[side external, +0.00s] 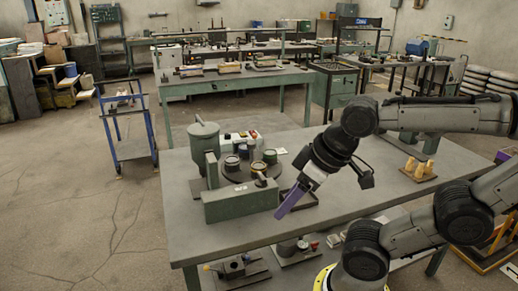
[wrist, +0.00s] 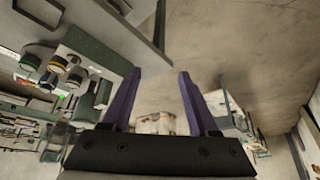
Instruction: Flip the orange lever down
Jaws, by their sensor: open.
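A grey-green machine (side external: 242,203) stands on the near table, with a round turntable (side external: 236,180) of several cups behind its front housing. A small orange-yellow piece (side external: 262,177) shows at the housing's right end; I cannot tell for certain that it is the orange lever, or its position. My gripper (side external: 281,214) points down-left, just right of the housing and apart from it, beside a dark tray (side external: 303,197). In the wrist view, its purple fingers (wrist: 158,73) are spread with nothing between them. The machine (wrist: 98,50) lies left of them there; no lever is clear.
A grey-green canister (side external: 204,143) stands behind the machine at the left. A small board with yellow pieces (side external: 419,170) lies at the table's right. The table (side external: 350,205) is bare between the tray and that board. Small devices (side external: 238,267) sit below the table's front edge.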

